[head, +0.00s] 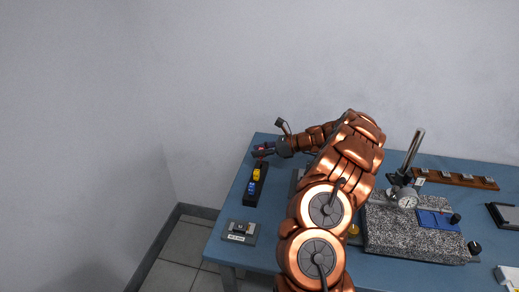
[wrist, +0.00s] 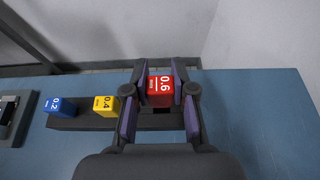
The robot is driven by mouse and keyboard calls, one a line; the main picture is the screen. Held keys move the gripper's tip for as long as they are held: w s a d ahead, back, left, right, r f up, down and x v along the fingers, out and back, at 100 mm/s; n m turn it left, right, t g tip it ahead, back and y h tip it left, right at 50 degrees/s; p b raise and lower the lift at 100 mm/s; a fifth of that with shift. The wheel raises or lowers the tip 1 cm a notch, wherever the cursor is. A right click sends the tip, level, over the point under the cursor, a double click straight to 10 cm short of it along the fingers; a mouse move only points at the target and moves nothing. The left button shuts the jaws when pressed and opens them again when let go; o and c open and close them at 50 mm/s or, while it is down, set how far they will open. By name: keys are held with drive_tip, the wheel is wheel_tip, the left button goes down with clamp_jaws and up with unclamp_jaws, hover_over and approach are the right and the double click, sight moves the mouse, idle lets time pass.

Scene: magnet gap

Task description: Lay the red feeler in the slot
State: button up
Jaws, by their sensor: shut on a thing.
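The red feeler (wrist: 160,90), marked 0.6, is between the two fingers of my gripper (wrist: 160,100) in the wrist view. My gripper is shut on it, above or at the far end of a black holder (wrist: 83,122). A dark slot shows in the holder just below the red feeler. I cannot tell whether the feeler still touches the holder. A yellow feeler (wrist: 106,105) marked 0.4 and a blue feeler (wrist: 60,106) marked 0.2 stand in the holder. In the head view my gripper (head: 263,151) is at the holder's far end, and the red feeler is barely visible.
A speckled granite plate (head: 385,240) with a dial gauge (head: 407,198) on a stand is at the right. A blue plate (head: 437,219) lies on it. A small grey block (head: 240,231) with a label sits at the table's front left. A wooden rack (head: 455,179) is at the back right.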

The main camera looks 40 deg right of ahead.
sight(260, 166)
drive_tip(key=shift+f+b, duration=0.7)
drive_tip(key=shift+f, duration=1.35)
drive_tip(key=shift+f, duration=0.15)
drive_tip(key=o, duration=0.9)
drive_tip(key=shift+c, duration=0.3)
drive_tip(key=c, duration=0.4)
drive_tip(key=shift+c, duration=0.2)
